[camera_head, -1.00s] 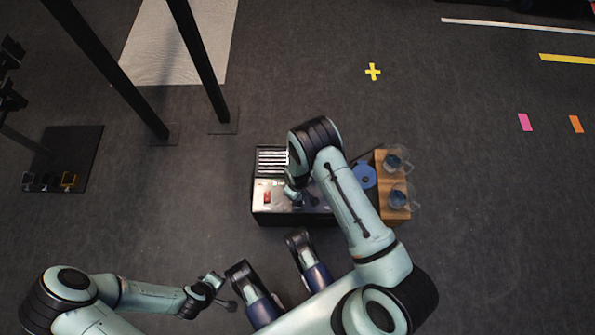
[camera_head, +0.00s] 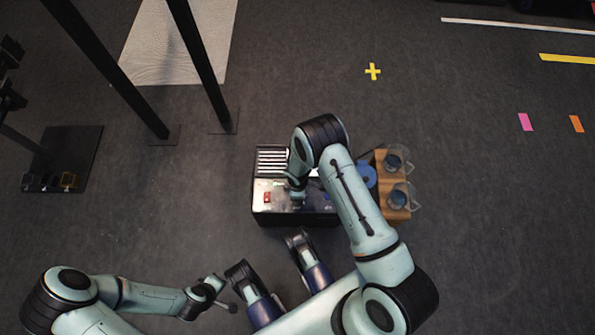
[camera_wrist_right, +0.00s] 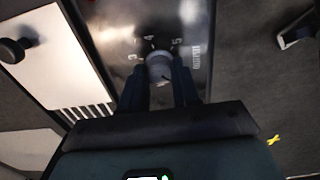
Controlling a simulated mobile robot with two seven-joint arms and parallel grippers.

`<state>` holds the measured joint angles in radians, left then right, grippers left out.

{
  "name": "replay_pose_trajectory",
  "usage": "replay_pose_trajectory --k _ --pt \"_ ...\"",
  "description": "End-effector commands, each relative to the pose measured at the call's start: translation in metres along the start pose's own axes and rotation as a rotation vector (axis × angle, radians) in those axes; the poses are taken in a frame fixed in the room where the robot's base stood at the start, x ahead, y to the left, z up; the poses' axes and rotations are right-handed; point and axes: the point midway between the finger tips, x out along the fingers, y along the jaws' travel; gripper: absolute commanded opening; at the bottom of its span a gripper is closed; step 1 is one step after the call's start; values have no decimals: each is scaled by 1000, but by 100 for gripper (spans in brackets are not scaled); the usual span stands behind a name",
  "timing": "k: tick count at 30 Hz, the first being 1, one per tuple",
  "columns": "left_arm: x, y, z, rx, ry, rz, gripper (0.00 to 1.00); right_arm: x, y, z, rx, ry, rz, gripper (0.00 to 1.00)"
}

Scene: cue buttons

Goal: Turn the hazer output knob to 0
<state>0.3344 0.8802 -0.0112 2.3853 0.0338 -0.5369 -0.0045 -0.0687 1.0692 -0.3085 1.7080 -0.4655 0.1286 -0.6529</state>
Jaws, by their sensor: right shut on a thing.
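The hazer (camera_head: 262,218) is a dark box with a metal top panel, in the middle of the head view. Its grey round output knob (camera_wrist_right: 158,66) shows in the right wrist view, with the numbers 3, 4 and 5 printed around its far side. My right gripper (camera_wrist_right: 160,80) is shut on the knob, one dark finger at each side. The knob's pointer and the 0 mark cannot be made out. In the head view my right gripper (camera_head: 297,200) is mostly hidden by its wrist. My left gripper (camera_head: 222,298) is off the hazer, at lower left; its jaw opening is unclear.
A red switch (camera_head: 267,197) sits on the panel's left part, near my right gripper. A white slatted grille (camera_head: 271,160) is behind it. At the right are a blue round thing (camera_head: 368,174) and a wooden board (camera_head: 381,196) with two glass jugs (camera_head: 397,199). Open floor surrounds them.

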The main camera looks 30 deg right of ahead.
Motion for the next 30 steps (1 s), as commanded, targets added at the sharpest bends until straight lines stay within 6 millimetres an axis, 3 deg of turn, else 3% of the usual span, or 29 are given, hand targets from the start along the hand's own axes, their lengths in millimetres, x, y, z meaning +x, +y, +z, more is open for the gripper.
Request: replay_pose_trajectory --k 15,16,18,30 --pt "0 0 0 0 -1 0 0 0 0 1 -20 -2 -1 0" --pt "0 0 0 0 -1 0 0 0 0 1 -20 -2 -1 37" --pt "0 0 0 0 -1 0 0 0 0 1 -20 -2 -1 56" --pt "-4 3 -4 3 12 6 0 -9 0 0 -18 0 1 56"
